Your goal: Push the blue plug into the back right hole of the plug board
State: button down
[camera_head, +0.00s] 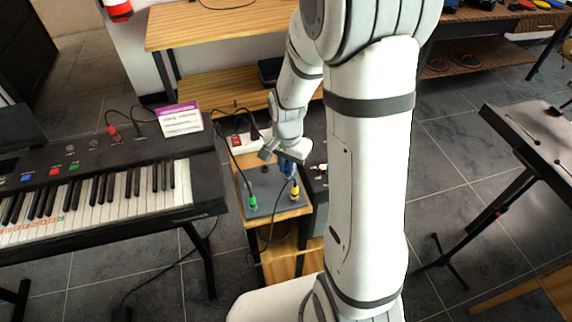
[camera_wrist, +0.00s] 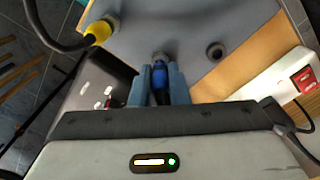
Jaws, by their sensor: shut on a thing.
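The blue plug (camera_wrist: 160,82) is held between the two fingers of my gripper (camera_wrist: 160,86). In the head view the blue plug (camera_head: 289,168) shows below my gripper (camera_head: 288,155), over the right part of the grey plug board (camera_head: 268,188). A dark grey round part is at the plug's tip in the wrist view; I cannot tell whether the tip is in a hole. The yellow plug (camera_head: 295,189) stands front right and the green plug (camera_head: 252,202) front left. An empty hole (camera_head: 265,168) shows back left. An empty hole (camera_wrist: 215,52) shows right of the blue plug in the wrist view.
A white power strip (camera_head: 240,144) with a red switch and cables lies behind the board. A keyboard (camera_head: 110,180) stands left. A black cable (camera_wrist: 50,35) runs from the yellow plug (camera_wrist: 98,32). A dark unit with small knobs (camera_head: 318,170) is close on the right.

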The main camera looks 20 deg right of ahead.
jog(key=shift+f+b, duration=0.4)
jog(key=shift+f, duration=0.2)
jog(key=c, duration=1.3)
grip_release()
